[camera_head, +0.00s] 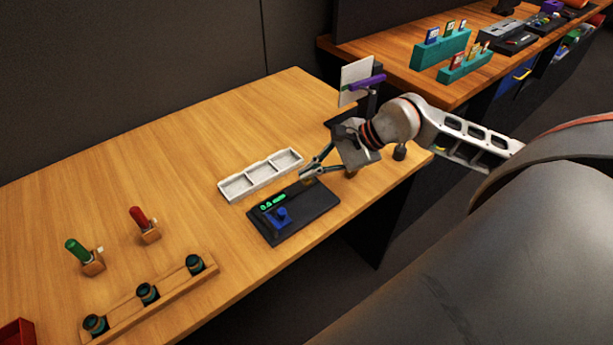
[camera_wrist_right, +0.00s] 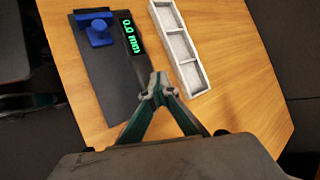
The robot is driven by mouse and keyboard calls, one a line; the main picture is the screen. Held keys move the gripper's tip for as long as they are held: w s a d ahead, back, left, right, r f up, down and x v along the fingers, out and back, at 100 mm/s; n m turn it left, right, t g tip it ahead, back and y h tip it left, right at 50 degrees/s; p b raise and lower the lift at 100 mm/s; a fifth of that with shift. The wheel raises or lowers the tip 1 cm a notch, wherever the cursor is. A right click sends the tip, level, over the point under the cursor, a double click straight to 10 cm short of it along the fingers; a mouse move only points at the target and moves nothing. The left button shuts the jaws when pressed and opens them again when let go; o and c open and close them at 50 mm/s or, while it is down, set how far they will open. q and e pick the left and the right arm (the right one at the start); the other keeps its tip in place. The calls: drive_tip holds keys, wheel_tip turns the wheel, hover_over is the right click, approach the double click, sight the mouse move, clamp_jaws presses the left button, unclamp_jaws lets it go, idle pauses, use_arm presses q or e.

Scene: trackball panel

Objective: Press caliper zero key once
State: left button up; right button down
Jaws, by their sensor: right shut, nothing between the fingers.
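The caliper station (camera_head: 308,207) is a dark flat panel on the wooden table, with a blue block and knob (camera_head: 278,216) and a lit green readout (camera_head: 272,202). In the wrist view the gripper tips (camera_wrist_right: 158,88) cover the end of the black bar below the readout. I cannot make out the zero key; contact is unclear. My left gripper is out of view.
A white three-compartment tray (camera_head: 260,175) lies just behind the panel. A wooden rack with dark round holders (camera_head: 148,293) and red (camera_head: 139,217) and green (camera_head: 76,250) handled tools stand at left. A holder with a white card (camera_head: 355,80) stands behind my right arm.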

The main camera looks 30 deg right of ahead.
sight(310, 179)
drive_tip(key=shift+r, duration=0.75)
drive_tip(key=shift+r+p, duration=0.1)
drive_tip(key=shift+p, duration=0.2)
drive_tip(key=shift+r+p, duration=1)
drive_tip(key=shift+r, duration=1.45)
drive_tip(key=shift+s+d, duration=0.1)
